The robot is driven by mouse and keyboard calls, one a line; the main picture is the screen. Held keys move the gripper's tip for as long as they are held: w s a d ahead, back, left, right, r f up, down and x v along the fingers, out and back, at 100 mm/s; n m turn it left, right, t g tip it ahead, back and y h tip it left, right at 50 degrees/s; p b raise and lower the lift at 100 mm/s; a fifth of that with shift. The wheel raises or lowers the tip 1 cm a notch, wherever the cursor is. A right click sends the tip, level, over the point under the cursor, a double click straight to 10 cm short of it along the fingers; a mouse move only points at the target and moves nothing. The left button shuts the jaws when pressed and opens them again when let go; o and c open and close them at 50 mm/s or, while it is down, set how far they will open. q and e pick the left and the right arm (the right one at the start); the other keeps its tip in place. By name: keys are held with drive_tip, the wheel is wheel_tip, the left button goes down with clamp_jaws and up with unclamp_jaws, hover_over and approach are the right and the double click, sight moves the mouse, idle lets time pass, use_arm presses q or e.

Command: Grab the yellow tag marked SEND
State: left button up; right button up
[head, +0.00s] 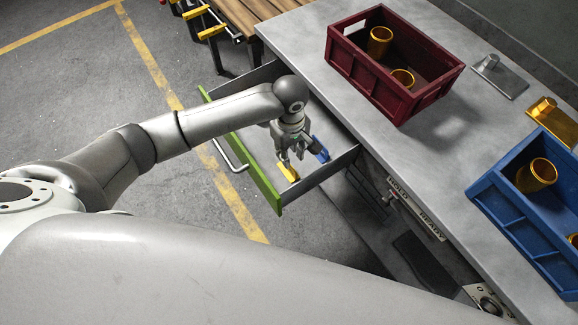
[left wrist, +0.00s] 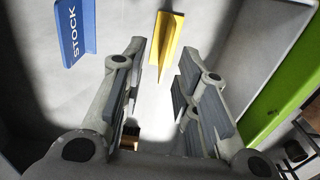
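A yellow tag (head: 288,172) is in the open drawer, near its green front; its lettering cannot be read. It also shows in the left wrist view (left wrist: 170,38), ahead of and between my left fingers. A blue tag (head: 321,154) stands to its right; in the left wrist view (left wrist: 77,34) it reads STOCK and lies left of my fingers. My left gripper (head: 290,160) reaches down into the drawer, open, with its fingers apart on either side of the yellow tag's line. Contact with the tag cannot be seen. My right gripper is not in view.
The drawer's green front (head: 243,158) and grey side walls close in around the gripper. The grey bench top (head: 310,60) lies to the right. It bears a dark red crate (head: 372,82) and a blue crate (head: 505,215), both with brass-coloured cups. A HOLD/READY strip (head: 416,208) is on the bench front.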

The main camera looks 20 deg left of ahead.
use_arm(q)
drive_tip(key=f, duration=0.4)
drive_tip(key=shift+s+a, duration=0.2)
drive_tip(key=shift+s, duration=0.15)
drive_tip(key=shift+f, duration=0.4)
drive_tip(key=shift+d, duration=0.1)
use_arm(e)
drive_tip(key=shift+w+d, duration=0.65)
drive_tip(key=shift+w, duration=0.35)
use_arm(q)
clamp_jaws()
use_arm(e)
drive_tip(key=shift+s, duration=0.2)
